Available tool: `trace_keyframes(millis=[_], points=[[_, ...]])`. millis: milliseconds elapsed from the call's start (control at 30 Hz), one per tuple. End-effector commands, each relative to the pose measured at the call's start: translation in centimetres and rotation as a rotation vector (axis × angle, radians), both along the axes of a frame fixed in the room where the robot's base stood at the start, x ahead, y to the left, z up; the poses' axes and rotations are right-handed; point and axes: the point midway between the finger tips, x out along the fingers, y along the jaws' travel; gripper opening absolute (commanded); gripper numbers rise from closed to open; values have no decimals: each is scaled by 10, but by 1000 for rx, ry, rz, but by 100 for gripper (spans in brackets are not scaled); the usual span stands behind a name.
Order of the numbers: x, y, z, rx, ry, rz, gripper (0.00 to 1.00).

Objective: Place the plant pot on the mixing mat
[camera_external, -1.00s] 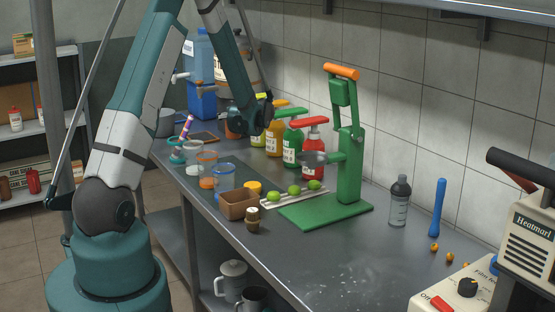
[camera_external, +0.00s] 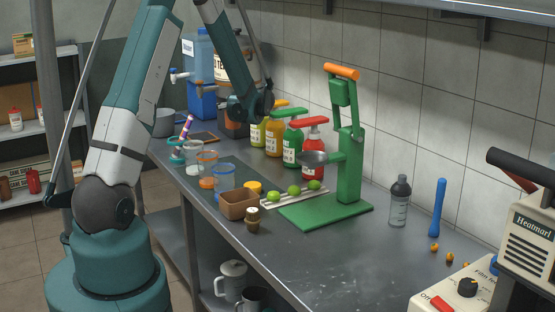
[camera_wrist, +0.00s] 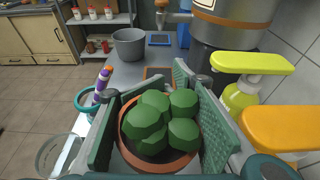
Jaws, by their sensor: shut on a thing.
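The plant pot (camera_wrist: 185,163) is a round terracotta pot with faceted green foliage. In the wrist view it sits between the green finger pads of my gripper (camera_wrist: 158,118), which is shut on it. In the external view the pot (camera_external: 233,129) is partly hidden by my gripper (camera_external: 243,112), over the far part of the table near the bottles. A flat dark board with an orange-brown edge (camera_external: 204,137) lies left of the pot and may be the mixing mat. In the wrist view its edge (camera_wrist: 157,72) shows just beyond the pot, mostly hidden.
Sauce bottles with pumps (camera_external: 292,143) stand right of my gripper. A grey pot (camera_wrist: 130,44) and a blue-framed panel (camera_wrist: 160,40) are farther back. Several cups (camera_external: 207,162) line the left edge. A green press (camera_external: 348,150) and limes (camera_external: 294,190) are nearer.

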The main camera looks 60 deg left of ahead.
Motion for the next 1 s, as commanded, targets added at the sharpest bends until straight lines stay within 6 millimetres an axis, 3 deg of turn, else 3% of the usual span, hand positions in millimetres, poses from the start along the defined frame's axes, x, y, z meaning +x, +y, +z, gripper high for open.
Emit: trace_keyframes(millis=[367,700,1000], points=[[-6,-7,-12,-5,-7,53,4],[-32,-37,-41,-7,-37,244,4],[-45,-52,-49,-1,-50,332,4]])
